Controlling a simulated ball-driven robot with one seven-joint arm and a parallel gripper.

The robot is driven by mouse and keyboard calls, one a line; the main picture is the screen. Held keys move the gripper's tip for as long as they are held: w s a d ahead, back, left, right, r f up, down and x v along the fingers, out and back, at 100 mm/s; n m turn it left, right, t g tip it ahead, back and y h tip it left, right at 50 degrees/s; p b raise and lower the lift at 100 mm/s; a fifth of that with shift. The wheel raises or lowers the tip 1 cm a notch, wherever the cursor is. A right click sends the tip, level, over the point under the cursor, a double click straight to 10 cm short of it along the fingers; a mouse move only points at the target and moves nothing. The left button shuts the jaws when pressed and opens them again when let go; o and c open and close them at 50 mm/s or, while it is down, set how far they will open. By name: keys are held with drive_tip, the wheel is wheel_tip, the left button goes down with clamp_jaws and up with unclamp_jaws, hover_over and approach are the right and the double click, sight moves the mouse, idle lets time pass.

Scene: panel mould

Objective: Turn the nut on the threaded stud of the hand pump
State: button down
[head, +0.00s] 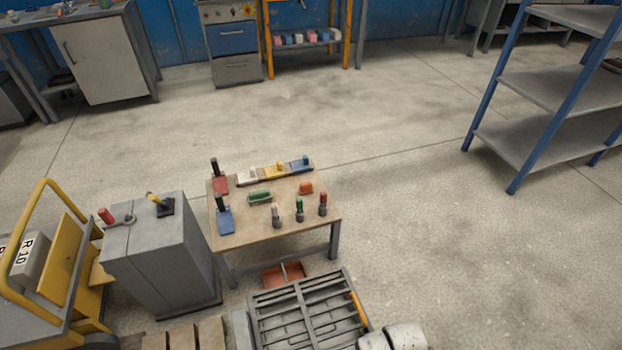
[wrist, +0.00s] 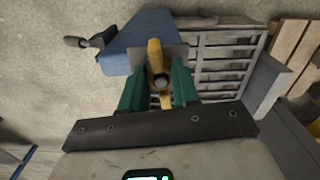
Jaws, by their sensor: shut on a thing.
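In the wrist view my gripper (wrist: 160,82) has its two green fingers around a yellow piece (wrist: 155,54), which looks like the nut, and is shut on it. The yellow piece shows above and below a round grey stud end (wrist: 161,81) between the fingers. Behind it is a blue body (wrist: 128,42), apparently the hand pump, with a dark-handled lever (wrist: 80,41) sticking out to the left. The fingers partly hide the nut and the stud. I cannot make out the pump, nut or gripper in the head view.
A slatted grey crate (head: 305,308) stands near the bottom and shows beside the pump in the wrist view (wrist: 220,58). A small table (head: 265,232) with several tools, a grey cabinet (head: 160,255) and a yellow trolley (head: 60,265) are close by. Open floor (head: 450,240) lies to the right.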

drive_tip(key=shift+a+m+p, duration=0.1)
drive_tip(key=shift+m+p, duration=0.25)
drive_tip(key=shift+m, duration=1.35)
drive_tip(key=c, duration=0.8)
unclamp_jaws()
drive_tip(key=shift+o, duration=0.2)
drive_tip(key=shift+r, duration=0.1)
wheel_tip(320, 180, up, 11)
drive_tip(key=p, duration=0.3)
drive_tip(key=shift+f, duration=0.2)
drive_tip(key=shift+o, duration=0.2)
